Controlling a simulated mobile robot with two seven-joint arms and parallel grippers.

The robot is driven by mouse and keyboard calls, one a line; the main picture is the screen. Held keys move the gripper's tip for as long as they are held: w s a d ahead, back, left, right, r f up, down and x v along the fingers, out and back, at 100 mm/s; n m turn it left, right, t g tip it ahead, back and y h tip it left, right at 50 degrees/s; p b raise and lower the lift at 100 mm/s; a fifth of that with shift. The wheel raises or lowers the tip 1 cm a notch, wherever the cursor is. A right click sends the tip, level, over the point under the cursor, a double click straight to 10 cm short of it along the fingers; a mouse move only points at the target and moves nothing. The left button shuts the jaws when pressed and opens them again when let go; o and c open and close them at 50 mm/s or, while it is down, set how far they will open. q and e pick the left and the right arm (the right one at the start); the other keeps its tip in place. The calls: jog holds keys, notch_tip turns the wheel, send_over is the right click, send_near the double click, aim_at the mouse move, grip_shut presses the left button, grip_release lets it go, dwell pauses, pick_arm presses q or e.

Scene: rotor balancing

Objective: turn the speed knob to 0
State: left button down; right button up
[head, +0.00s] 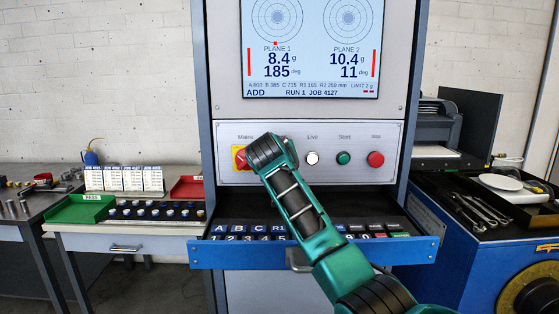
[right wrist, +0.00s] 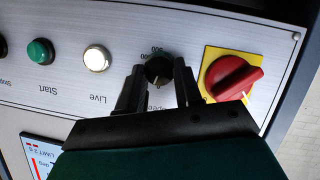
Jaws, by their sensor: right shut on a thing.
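The speed knob (right wrist: 155,68) is a small black dial on the grey control panel, seen upside down in the right wrist view. Numbers are printed around it, one reading about 500; a pale mark shows on the knob, but its exact setting is too small to read. My right gripper (right wrist: 160,85) is shut on the knob, one dark finger on each side. In the head view my green right arm comes in from the lower right and hides the knob and the fingers. My left gripper is not in view.
The red mains switch (right wrist: 233,78) on its yellow plate sits close beside the knob. The white Live lamp (head: 312,158), green Start button (head: 344,158) and red stop button (head: 375,159) are in the same row. A blue keyboard drawer (head: 225,255) juts out below. The screen (head: 312,60) is above.

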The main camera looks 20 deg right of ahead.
jog(key=shift+a+f+n+h, duration=0.1)
jog(key=shift+a+n+h, duration=0.05)
jog(key=shift+n+h, duration=0.7)
jog(key=shift+n, duration=0.35)
jog(key=o, duration=1)
jog(key=shift+o, duration=0.2)
jog(key=b+v, duration=0.1)
jog(key=v, duration=1.1)
jog(key=shift+s+a+r, duration=0.15)
jog(key=shift+s+r, duration=0.15)
